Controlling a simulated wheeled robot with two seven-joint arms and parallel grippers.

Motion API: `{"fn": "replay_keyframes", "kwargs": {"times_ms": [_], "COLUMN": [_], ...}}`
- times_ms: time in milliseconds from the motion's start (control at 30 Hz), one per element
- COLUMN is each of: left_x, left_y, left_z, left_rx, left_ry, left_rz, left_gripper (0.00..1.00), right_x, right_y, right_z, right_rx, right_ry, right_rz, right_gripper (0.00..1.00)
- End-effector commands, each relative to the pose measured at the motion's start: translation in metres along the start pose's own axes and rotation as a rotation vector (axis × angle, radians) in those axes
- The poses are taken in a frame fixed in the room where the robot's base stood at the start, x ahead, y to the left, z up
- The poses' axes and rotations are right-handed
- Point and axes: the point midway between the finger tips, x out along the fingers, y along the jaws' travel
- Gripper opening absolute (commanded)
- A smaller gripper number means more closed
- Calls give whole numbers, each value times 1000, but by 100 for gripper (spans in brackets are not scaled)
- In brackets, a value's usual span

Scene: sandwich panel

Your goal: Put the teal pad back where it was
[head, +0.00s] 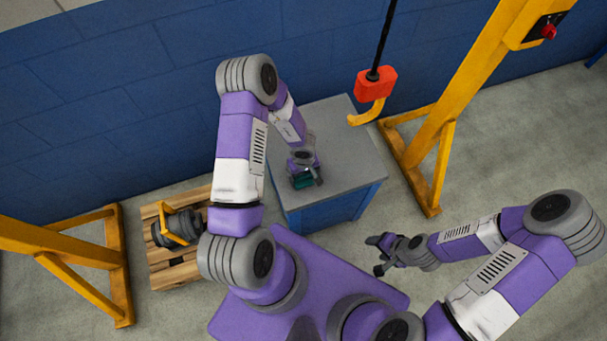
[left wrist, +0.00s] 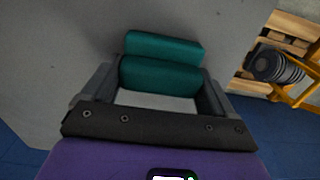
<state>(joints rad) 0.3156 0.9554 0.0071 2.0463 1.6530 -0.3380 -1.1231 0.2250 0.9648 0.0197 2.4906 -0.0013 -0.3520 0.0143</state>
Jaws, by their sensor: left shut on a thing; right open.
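The teal pad (head: 303,181) is between the fingers of my left gripper (head: 306,182), at the near part of the grey cabinet top. In the left wrist view the teal pad (left wrist: 160,75) spans the space between the two dark fingers of my left gripper (left wrist: 153,88), which is shut on it. A second teal band shows just beyond it; I cannot tell whether it is part of the same pad. Whether the pad touches the top is unclear. My right gripper (head: 376,256) is open and empty, over the floor right of my base.
The grey-topped blue cabinet (head: 345,150) has a clear top around the pad. An orange hook (head: 372,92) hangs above its right back. Yellow frames (head: 440,130) stand on both sides. A wooden pallet (head: 172,268) with dark discs (head: 178,228) lies at left.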

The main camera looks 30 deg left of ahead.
Motion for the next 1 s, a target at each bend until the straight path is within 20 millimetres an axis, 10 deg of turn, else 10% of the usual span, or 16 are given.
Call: {"fn": "replay_keyframes", "kwargs": {"times_ms": [133,167,233,567,1000], "left_x": [0,0,0,-8,-92], "left_y": [0,0,0,0,0], "left_z": [0,0,0,0,0], "left_rx": [0,0,0,1,0], "left_ry": [-1,-1,-1,0,0], "left_rz": [0,0,0,-1,0], "left_gripper": [58,90,100,100,100], "right_x": [-1,-1,-1,-5,-51], "right_y": [0,0,0,-2,-19], "right_z": [0,0,0,0,2], "right_rx": [0,0,0,0,0], "right_ry": [0,0,0,0,0], "right_rz": [0,0,0,0,0], "right_gripper": [60,60,60,60,60]}}
